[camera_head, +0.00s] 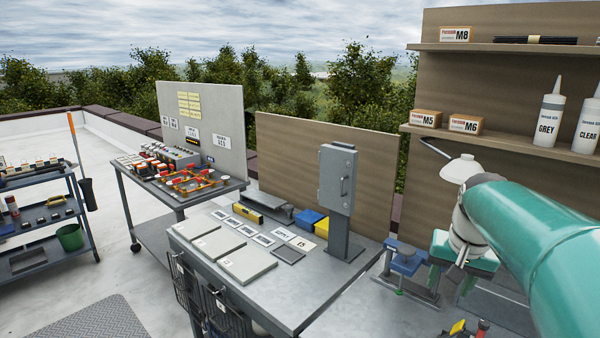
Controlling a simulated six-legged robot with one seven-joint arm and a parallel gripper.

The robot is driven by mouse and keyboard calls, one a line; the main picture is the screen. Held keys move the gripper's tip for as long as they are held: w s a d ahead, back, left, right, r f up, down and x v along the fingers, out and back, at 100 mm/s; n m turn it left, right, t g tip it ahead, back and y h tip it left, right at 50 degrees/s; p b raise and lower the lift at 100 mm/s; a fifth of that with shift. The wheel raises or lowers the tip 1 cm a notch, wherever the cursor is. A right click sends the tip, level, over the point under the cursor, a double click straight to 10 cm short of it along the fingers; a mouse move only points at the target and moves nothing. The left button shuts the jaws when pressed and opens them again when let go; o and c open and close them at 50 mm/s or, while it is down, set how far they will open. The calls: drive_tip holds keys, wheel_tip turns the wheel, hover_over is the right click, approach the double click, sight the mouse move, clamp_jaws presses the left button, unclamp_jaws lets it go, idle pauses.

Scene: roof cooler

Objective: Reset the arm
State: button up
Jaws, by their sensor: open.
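My arm crosses the right side of the head view as a large teal link (535,240). It runs from the lower right edge up to a pale joint (465,232) in front of the right-hand work area. I cannot make out gripper fingers, and I see nothing held.
A grey workbench (330,290) with flat panels, cards and a grey upright box (337,180) stands in the centre. A wheeled cart (150,205) and blue-grey shelf cart (40,240) stand left. Shelves (520,50) and a white lamp (460,168) are near my arm.

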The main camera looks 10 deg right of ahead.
drive_tip(key=s+a+f+n+t, duration=0.1)
drive_tip(key=s+a+f+n, duration=0.1)
drive_tip(key=s+a, duration=0.5)
drive_tip(key=s+a+f+n+t, duration=0.1)
drive_tip(key=s+a+f+n, duration=0.2)
drive_tip(key=s+a, duration=0.4)
drive_tip(key=a+n, duration=0.1)
drive_tip(key=a, duration=0.4)
drive_tip(key=shift+t+y, duration=0.4)
